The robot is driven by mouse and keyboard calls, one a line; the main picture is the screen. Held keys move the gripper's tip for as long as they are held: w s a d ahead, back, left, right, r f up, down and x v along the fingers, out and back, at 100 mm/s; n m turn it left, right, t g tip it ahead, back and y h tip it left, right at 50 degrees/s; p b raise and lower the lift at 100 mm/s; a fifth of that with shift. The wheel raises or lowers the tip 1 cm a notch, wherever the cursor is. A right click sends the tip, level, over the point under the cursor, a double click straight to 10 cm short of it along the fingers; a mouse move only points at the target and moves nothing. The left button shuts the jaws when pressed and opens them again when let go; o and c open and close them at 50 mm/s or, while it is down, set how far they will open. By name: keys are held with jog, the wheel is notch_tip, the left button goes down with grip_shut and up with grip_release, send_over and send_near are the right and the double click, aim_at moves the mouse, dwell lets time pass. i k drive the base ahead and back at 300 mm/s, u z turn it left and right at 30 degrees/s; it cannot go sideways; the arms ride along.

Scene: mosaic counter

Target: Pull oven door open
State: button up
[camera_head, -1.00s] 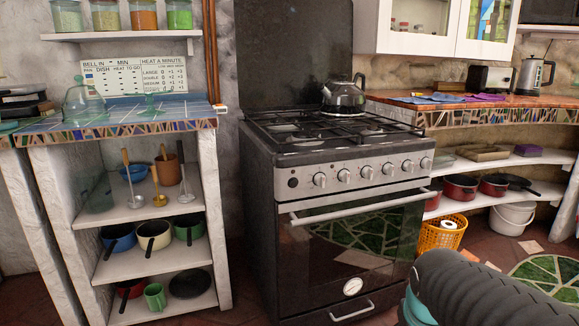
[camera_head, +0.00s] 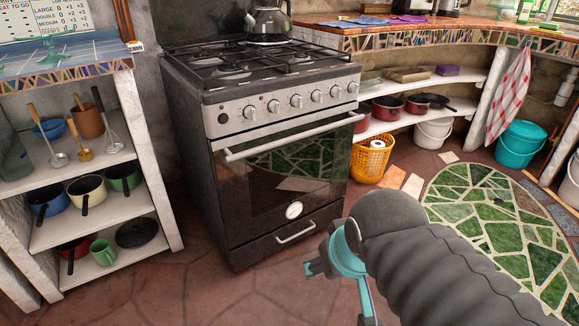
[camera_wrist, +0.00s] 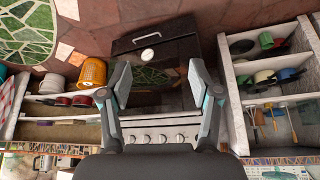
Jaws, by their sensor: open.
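The black oven (camera_head: 215,205) stands with its glass door (camera_head: 268,178) shut. A light bar handle (camera_head: 297,136) runs across the top of the door, below the knobs. My gripper (camera_head: 336,284) is open and empty, in front of the oven and to the right, apart from the handle. In the wrist view, the picture is upside down, and my gripper (camera_wrist: 158,88) shows two spread fingers with the dark oven door (camera_wrist: 165,75) between them in the picture. The distance from fingers to handle cannot be told there.
A kettle (camera_head: 268,22) stands on the hob. Open shelves with pots (camera_head: 85,190) are left. An orange basket (camera_head: 371,158) stands right of the oven. The floor in front is clear.

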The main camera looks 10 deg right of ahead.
aim_at(267, 176)
jog(key=k, duration=0.5)
jog(key=u, duration=1.15)
jog(key=i, duration=0.75)
jog(key=z, duration=1.7)
